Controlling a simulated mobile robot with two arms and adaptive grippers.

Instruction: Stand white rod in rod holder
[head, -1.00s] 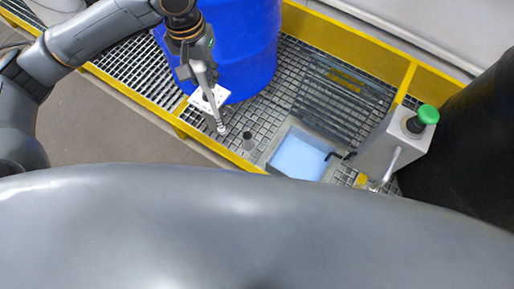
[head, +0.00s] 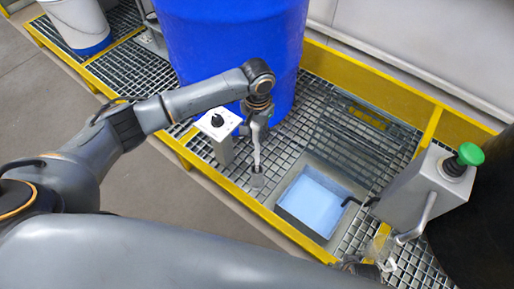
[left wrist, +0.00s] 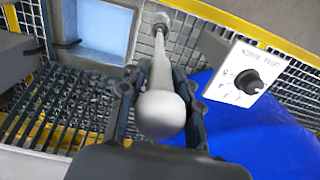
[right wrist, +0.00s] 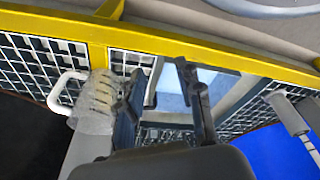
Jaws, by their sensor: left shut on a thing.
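The white rod (head: 257,152) hangs nearly upright from my left gripper (head: 256,128), which is shut on its upper part. In the left wrist view the rod (left wrist: 161,112) lies between the fingers, its rounded top towards the camera. In the head view its lower end meets the grey rod holder (head: 257,181), a short upright tube on the grating. How far the rod is inside the tube is hidden. The holder also seems to show at the right of the right wrist view (right wrist: 288,114). My right gripper (right wrist: 160,92) is open and empty.
A control box with a black knob (head: 218,122) and the blue drum (head: 230,45) stand close to the left gripper. A light-blue square basin (head: 313,199) lies right of the holder. A grey box with a green button (head: 470,154) stands farther right. Yellow edging (head: 235,203) borders the grating.

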